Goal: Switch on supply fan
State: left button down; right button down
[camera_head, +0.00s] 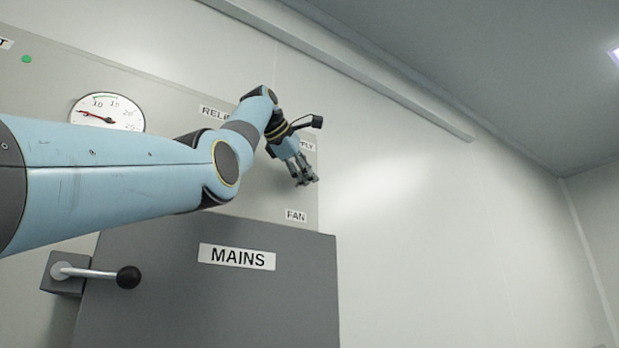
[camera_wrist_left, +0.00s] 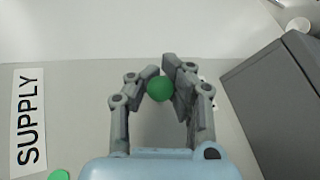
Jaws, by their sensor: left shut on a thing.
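My left gripper (camera_head: 305,180) is at the panel's right part, between the partly hidden SUPPLY label (camera_head: 307,147) and the FAN label (camera_head: 296,216). In the left wrist view my left gripper (camera_wrist_left: 165,85) has its fingers closed around a round green knob (camera_wrist_left: 160,89), which shows between the fingertips. The SUPPLY label (camera_wrist_left: 29,118) also shows there at the left, with a green disc (camera_wrist_left: 59,175) partly cut off at the bottom edge. The knob's stem and mounting are hidden. My right gripper is in neither view.
A grey cabinet marked MAINS (camera_head: 237,257) stands out below the panel, with a black-knobbed lever (camera_head: 128,277) at its left. The cabinet is close to the gripper at right in the wrist view (camera_wrist_left: 275,100). A round gauge (camera_head: 107,111) is at upper left. The right wall is bare.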

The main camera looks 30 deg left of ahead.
pick_arm(q)
jog(key=shift+s+a+r, duration=0.1)
jog(key=shift+s+r, duration=0.05)
jog(key=shift+r, duration=0.2)
jog(key=c, duration=1.5)
grip_release()
jog(key=shift+s, duration=0.15)
jog(key=shift+o, duration=0.5)
jog(key=shift+s, duration=0.2)
jog(key=shift+f, duration=0.1)
jog(key=shift+s, duration=0.15)
jog(key=v, duration=1.2)
jog(key=shift+f, duration=0.15)
